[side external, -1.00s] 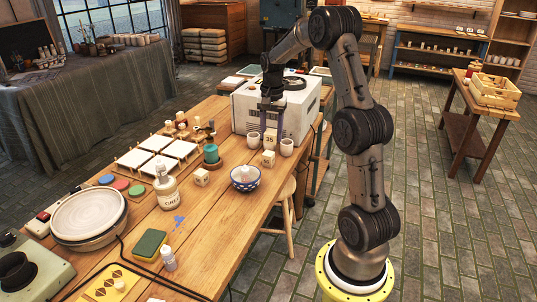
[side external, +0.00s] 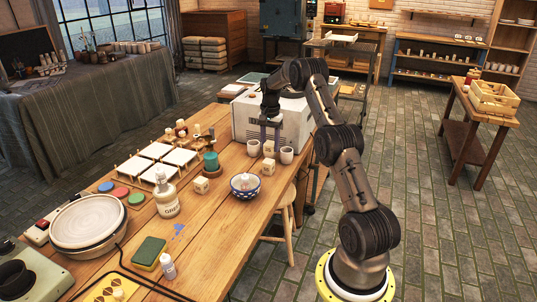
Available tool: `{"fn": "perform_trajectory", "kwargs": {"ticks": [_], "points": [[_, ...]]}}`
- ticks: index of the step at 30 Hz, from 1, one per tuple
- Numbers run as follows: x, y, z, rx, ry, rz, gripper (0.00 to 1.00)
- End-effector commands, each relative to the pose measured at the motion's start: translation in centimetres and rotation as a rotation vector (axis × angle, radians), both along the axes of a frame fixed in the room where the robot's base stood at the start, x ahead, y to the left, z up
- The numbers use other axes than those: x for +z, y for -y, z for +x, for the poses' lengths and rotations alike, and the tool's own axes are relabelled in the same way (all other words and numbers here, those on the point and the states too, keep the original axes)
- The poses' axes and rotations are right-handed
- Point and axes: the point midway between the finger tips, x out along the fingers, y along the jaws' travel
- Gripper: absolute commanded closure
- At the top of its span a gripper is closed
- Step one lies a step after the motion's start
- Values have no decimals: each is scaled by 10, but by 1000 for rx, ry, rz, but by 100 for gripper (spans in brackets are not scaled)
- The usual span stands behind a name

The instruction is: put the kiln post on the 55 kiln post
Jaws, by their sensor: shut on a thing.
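My gripper (side external: 270,143) points down in front of the white kiln box, with its dark fingers shut on a small cream block, apparently the kiln post (side external: 268,149). A second cream block (side external: 268,167) stands on the table just in front of it. A third cream block (side external: 201,185) with dark marks stands further left, near the bottle. The markings are too small to read, so I cannot tell which block is the 55 kiln post. I cannot tell whether the held post touches anything below it.
Two pale cups (side external: 253,148) and (side external: 287,155) flank the held block closely. A blue-patterned bowl (side external: 245,187) is in front, a teal-topped jar (side external: 211,162) to the left. The white kiln box (side external: 298,122) stands behind. White tiles (side external: 160,160) lie further left.

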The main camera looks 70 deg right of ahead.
Motion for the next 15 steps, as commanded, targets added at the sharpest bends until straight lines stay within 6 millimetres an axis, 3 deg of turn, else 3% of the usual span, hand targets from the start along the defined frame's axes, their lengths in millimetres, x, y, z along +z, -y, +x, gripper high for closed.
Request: {"fn": "perform_trajectory", "kwargs": {"ticks": [11,15], "points": [[-23,14,13,0,0,0,100],[-44,13,12,0,-2,2,100]]}}
